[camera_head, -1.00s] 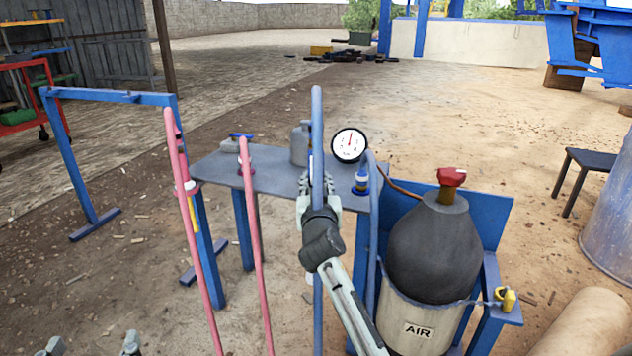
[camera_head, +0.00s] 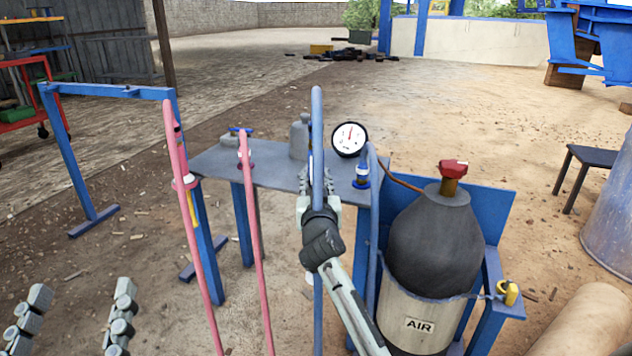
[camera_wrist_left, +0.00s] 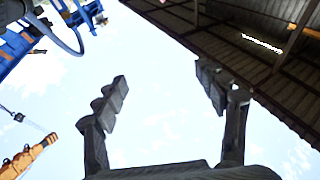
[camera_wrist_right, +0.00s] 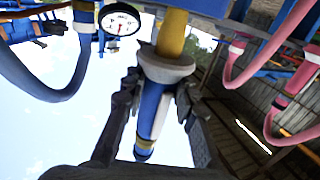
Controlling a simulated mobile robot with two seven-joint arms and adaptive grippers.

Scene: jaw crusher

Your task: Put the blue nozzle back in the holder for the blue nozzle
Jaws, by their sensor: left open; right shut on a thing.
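The blue nozzle (camera_wrist_right: 153,105), with a grey collar and yellow parts, is between the fingers of my right gripper (camera_wrist_right: 157,105) in the right wrist view. In the head view my right gripper (camera_head: 318,185) is shut around it at the table's front edge, and a blue hose (camera_head: 317,115) loops upright above. Fingers and hose hide most of the nozzle and the table edge there, so I cannot tell which part is its holder or whether they touch. My left gripper (camera_head: 78,312) is open and empty at the bottom left; its wrist view shows spread fingers (camera_wrist_left: 165,98) against the sky.
Two pink hoses (camera_head: 178,150) (camera_head: 248,200) stand along the left side of the grey table (camera_head: 275,175). A pressure gauge (camera_head: 349,139) and a blue fitting (camera_head: 361,175) are right of my right gripper. A dark air tank (camera_head: 435,245) stands at the right.

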